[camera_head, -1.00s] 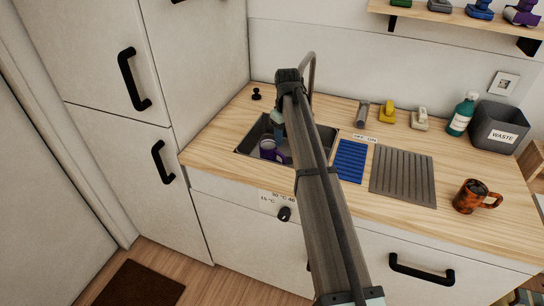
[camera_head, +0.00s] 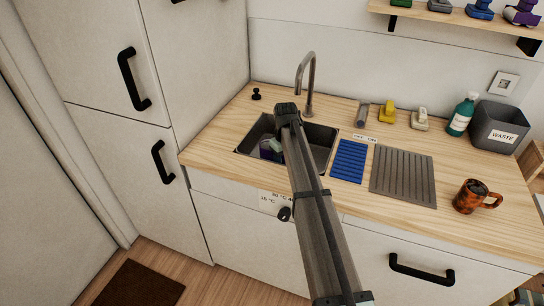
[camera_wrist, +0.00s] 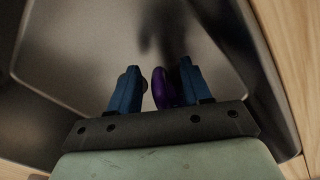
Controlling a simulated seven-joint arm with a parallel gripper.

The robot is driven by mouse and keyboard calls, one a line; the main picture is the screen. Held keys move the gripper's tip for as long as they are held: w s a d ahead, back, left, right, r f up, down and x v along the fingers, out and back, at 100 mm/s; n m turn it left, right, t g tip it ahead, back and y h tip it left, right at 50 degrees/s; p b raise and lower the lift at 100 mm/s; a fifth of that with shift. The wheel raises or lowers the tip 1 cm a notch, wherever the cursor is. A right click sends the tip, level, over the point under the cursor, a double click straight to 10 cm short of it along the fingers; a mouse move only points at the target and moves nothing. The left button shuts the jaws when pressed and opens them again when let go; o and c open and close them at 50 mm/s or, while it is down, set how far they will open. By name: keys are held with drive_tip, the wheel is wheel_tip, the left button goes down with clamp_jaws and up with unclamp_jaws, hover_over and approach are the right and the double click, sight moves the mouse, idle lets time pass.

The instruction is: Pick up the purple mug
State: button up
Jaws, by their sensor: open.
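The purple mug (camera_head: 266,151) is in the left part of the sink basin, partly hidden behind my gripper (camera_head: 276,147). In the wrist view a narrow purple part of the mug (camera_wrist: 162,90) shows between the two blue fingers of my gripper (camera_wrist: 158,74), closer to the right finger. It looks like the handle; the rest of the mug is hidden there. The fingers are apart, one on each side of this part. I cannot tell whether the right finger touches it.
The dark sink (camera_head: 322,135) has walls close around my gripper. A tap (camera_head: 312,82) rises behind it. To the right are a blue ribbed mat (camera_head: 349,160), a grey drying mat (camera_head: 403,176), an orange-brown mug (camera_head: 470,197), a green bottle (camera_head: 460,116) and a waste bin (camera_head: 497,126).

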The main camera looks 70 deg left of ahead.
drive_tip(key=shift+f, duration=0.2)
clamp_jaws()
idle(0.3)
